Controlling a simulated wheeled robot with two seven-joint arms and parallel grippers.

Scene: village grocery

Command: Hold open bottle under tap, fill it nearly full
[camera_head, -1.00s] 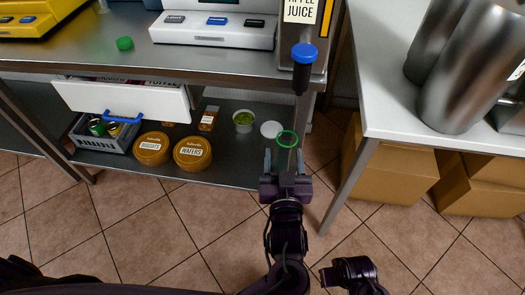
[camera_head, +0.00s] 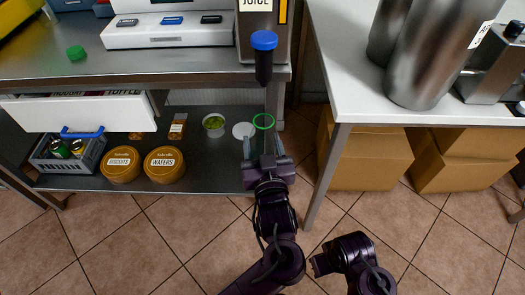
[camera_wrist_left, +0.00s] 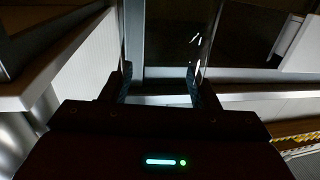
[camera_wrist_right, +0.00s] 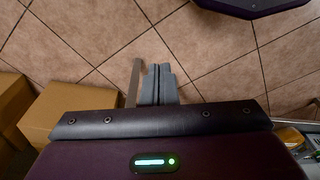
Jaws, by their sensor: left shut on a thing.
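The tap (camera_head: 264,62), dark with a blue top, sticks out from the front of the juice dispenser (camera_head: 262,22) in the head view. My left gripper (camera_head: 265,150) is shut on a clear open bottle with a green rim (camera_head: 263,121). In the head view the rim shows just below the tap's lower end, apart from it; I cannot tell the height gap. The clear bottle (camera_wrist_left: 172,42) also shows between the fingers in the left wrist view. I see no juice in it. A green cap (camera_head: 76,53) lies on the steel counter. My right gripper (camera_wrist_right: 159,86) is shut and empty above the floor.
A white table (camera_head: 345,70) with large steel containers (camera_head: 440,55) stands close on the right, its leg near my left gripper. Below the counter a shelf (camera_head: 215,175) holds round tins (camera_head: 164,164) and a grey basket (camera_head: 66,165). Cardboard boxes (camera_head: 365,160) stand beneath the table.

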